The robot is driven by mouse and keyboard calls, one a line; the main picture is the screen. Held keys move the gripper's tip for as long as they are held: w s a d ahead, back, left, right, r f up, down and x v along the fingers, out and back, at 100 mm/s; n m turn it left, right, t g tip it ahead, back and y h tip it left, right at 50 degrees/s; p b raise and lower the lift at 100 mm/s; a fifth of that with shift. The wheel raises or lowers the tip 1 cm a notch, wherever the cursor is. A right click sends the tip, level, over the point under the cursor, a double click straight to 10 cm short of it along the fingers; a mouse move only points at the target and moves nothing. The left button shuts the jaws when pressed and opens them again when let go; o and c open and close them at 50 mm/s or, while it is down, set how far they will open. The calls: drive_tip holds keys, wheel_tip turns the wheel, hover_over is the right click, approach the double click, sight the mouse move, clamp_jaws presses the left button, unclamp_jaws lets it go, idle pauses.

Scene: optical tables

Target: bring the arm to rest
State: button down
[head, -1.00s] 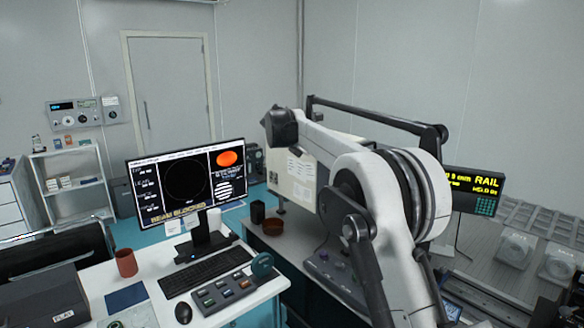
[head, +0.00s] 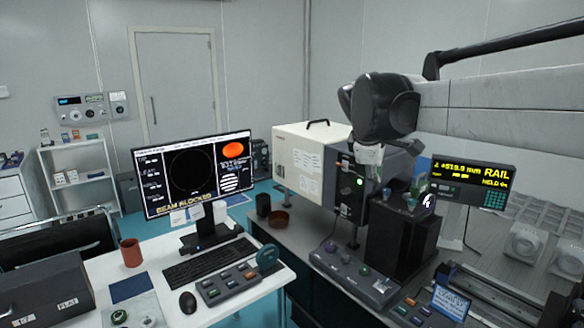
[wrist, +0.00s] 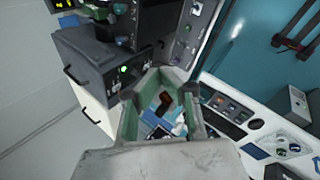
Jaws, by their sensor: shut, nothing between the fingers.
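My arm (head: 500,100) reaches in from the right edge of the head view, with its dark wrist joint (head: 385,105) raised in front of the instruments. In the wrist view my gripper (wrist: 166,72) shows its two green-edged fingers meeting at the tips. The gap behind the tips holds nothing; the desk shows through it. The gripper is hard to make out in the head view.
A cream cabinet (head: 305,160) and a black box (head: 398,235) stand beneath and beside the wrist joint. The monitor (head: 195,175) reads BEAM BLOCKED. A red-brown cup (head: 131,252) stands on the white desk (head: 105,270). The rail display (head: 472,182) is at the right.

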drive_tip(key=s+f+m+y+b, duration=0.1)
drive_tip(key=s+f+m, duration=0.3)
drive_tip(key=s, duration=0.6)
drive_tip(key=s+f+m+y+b, duration=0.1)
drive_tip(key=s+f+m, duration=0.3)
drive_tip(key=s+f, duration=0.5)
drive_tip(key=s+f+m+t+y+b, duration=0.1)
drive_tip(key=s+f+m, duration=0.3)
drive_tip(key=s+f, duration=0.3)
drive_tip(key=s, duration=0.5)
drive_tip(key=shift+s+y, duration=0.15)
drive_tip(key=shift+y, duration=0.25)
